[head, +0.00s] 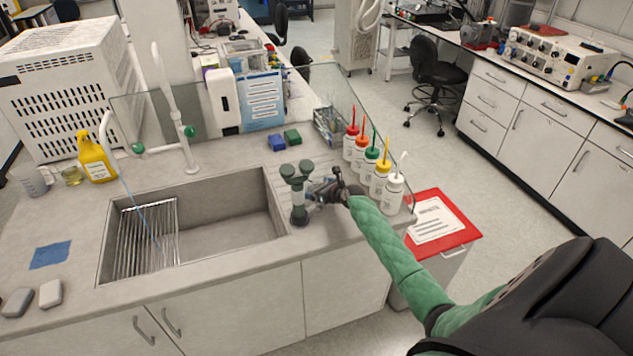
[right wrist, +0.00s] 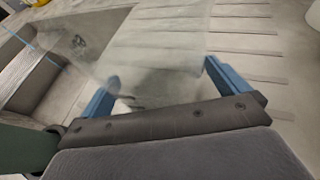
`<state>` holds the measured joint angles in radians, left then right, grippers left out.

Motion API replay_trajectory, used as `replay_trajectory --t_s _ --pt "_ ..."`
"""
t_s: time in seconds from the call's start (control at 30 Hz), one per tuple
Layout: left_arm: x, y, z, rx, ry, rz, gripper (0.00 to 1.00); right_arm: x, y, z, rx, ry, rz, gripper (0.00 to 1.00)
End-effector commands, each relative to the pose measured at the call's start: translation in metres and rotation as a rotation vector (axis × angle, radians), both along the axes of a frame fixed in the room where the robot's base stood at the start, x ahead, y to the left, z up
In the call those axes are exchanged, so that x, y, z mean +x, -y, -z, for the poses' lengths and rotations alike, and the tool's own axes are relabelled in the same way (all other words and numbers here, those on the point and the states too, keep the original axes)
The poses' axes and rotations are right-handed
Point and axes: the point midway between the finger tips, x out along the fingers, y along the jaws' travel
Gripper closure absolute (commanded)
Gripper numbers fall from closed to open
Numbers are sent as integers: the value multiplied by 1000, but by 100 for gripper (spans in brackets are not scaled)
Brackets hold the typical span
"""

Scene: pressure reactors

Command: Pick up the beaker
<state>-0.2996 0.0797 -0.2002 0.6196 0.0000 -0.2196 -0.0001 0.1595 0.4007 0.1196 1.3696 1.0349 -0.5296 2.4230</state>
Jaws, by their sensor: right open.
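A clear, see-through vessel (right wrist: 150,50), which looks like the beaker, shows in the right wrist view. Its lower part lies between the two blue fingers of my right gripper (right wrist: 165,95). I cannot tell whether either finger touches it. In the head view my right gripper (head: 322,190) is at the sink's right end, beside a dark green two-headed fixture (head: 298,195). The fingers are apart. The vessel is too small and covered to make out clearly in the head view. My left gripper is not in view.
The sink (head: 225,225) is left of my right gripper. Several wash bottles (head: 379,180) stand close on its right, by a glass screen. A measuring jug (head: 34,181) stands far left.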

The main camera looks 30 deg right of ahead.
Motion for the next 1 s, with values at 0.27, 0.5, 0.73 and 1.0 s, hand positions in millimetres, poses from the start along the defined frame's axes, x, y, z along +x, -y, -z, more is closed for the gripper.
replay_trajectory --t_s 0.27,0.5,0.73,1.0 --pt "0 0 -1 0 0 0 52 4 -1 2 -1 0 0 0" --pt "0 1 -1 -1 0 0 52 4 -1 2 0 0 0 39" --pt "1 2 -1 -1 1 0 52 4 -1 2 0 1 0 51" --pt "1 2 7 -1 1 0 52 4 -2 -12 0 4 -1 51"
